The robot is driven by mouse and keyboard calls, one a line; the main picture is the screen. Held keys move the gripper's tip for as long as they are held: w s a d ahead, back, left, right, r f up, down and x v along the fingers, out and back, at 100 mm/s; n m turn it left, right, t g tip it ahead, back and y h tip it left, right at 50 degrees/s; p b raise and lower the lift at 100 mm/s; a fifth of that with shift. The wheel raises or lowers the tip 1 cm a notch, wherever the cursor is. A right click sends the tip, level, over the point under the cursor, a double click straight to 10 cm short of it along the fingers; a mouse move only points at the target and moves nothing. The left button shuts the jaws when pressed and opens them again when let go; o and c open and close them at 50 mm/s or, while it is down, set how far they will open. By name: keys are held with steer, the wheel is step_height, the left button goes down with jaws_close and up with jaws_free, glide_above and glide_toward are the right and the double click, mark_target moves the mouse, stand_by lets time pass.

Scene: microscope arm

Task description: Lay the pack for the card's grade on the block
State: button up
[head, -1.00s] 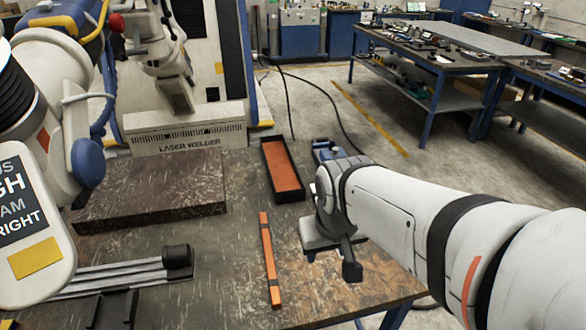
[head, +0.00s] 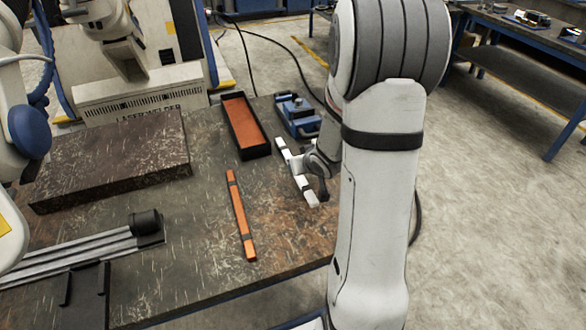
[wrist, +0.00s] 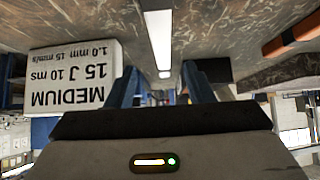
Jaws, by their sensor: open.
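The card (wrist: 72,78) shows upside down at left in the wrist view and reads MEDIUM, 15 J, 10 ms. A white pack (head: 284,155) with dark bands lies on the table's right part. It also shows in the wrist view (wrist: 157,38), lengthwise, in line with the gap between my fingers. My gripper (wrist: 161,82) is open and empty; in the head view it is partly hidden behind my arm, close to the white pack. An orange pack (head: 240,215) with dark bands lies mid-table. A broad, flat dark brown block (head: 110,160) lies at left.
A black tray (head: 264,150) with an orange inside stands at the table's back, with a blue device (head: 298,117) to its right. A rack of grey rods (head: 75,256) lies at the left front. The laser welder (head: 140,95) stands behind. Table around the orange pack is clear.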

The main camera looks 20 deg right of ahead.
steer(key=x, duration=0.6)
steer(key=shift+a+f+b, duration=0.15)
steer(key=shift+a+b, duration=0.05)
steer(key=shift+b, duration=0.2)
jaws_close()
